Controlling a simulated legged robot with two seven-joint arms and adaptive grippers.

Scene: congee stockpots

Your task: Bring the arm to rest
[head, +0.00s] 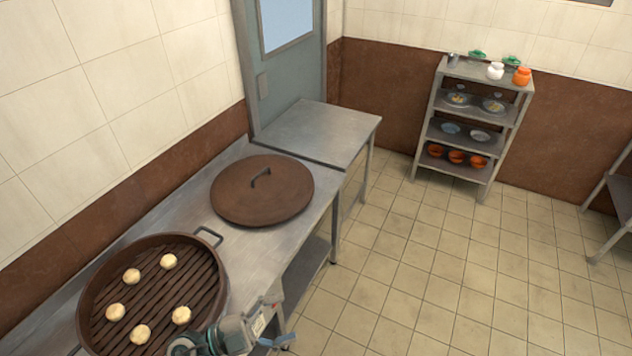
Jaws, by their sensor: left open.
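My left gripper (279,320) shows at the bottom of the head view, just right of the round brown steamer (217,275). It is open, and I see nothing between its fingers. It is near the front edge of the steel table (262,262); I cannot tell its height above it. Part of my left arm overlaps the steamer's lower right rim in the picture. My right gripper is not in view.
Several pale buns (141,334) lie apart on the steamer's slats. A round brown lid (285,200) lies on the table beyond it. A lower steel table (315,130) adjoins. A shelf rack (470,115) with dishes stands far back. The tiled floor (440,270) between is clear.

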